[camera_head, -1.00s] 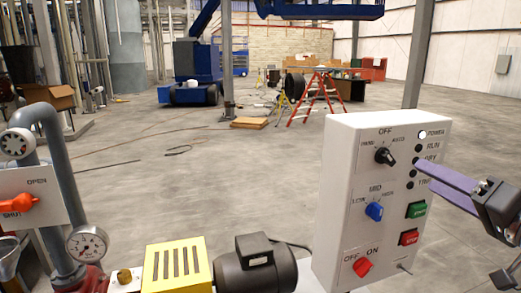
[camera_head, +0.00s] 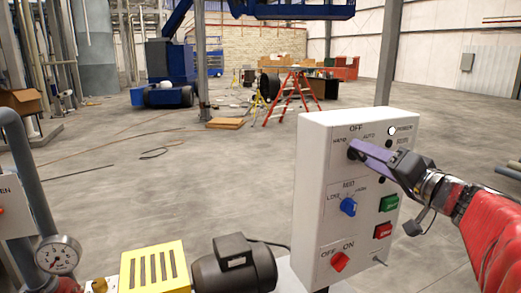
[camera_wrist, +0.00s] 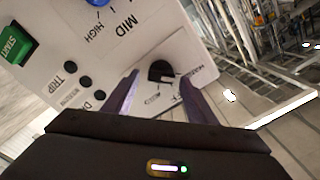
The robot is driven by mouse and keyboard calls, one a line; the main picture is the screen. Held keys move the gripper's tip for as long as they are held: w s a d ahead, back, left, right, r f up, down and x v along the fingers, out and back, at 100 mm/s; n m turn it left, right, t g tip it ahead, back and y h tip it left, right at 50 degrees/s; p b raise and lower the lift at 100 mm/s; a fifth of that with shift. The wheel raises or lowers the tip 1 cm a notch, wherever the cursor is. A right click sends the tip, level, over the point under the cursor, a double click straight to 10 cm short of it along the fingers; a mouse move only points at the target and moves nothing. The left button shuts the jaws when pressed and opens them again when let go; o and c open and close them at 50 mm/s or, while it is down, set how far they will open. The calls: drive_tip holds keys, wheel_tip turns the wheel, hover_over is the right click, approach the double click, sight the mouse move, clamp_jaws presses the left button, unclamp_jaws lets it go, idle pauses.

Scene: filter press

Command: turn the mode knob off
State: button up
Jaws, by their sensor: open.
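The mode knob (camera_wrist: 162,71) is a black rotary knob at the top of the white control panel (camera_head: 318,190), below the OFF label and between HAND and AUTO. In the head view my purple fingers mostly cover it. In the wrist view it sits between the two finger ends of my gripper (camera_wrist: 159,78), with a finger on each side. My gripper (camera_head: 356,152) is open and reaches the panel from the right. I cannot tell whether the fingers touch the knob, nor exactly which position it points to.
Below are a blue speed knob (camera_head: 348,206), a green start button (camera_head: 389,203), a red stop button (camera_head: 383,231) and a red switch (camera_head: 340,261). A motor (camera_head: 235,262) and yellow guard (camera_head: 152,268) stand at lower left. Open floor lies behind.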

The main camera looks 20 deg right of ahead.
drive_tip(key=shift+w, duration=0.35)
drive_tip(key=shift+c, duration=0.2)
drive_tip(key=c, duration=1)
drive_tip(key=shift+c, duration=0.2)
drive_tip(key=shift+f+m, duration=0.1)
drive_tip(key=shift+m, duration=0.3)
drive_tip(key=shift+d+f+m, duration=0.1)
drive_tip(key=shift+f+m, duration=0.05)
drive_tip(key=shift+m, duration=1.85)
drive_tip(key=shift+f+m, duration=0.15)
drive_tip(key=shift+m, duration=1.85)
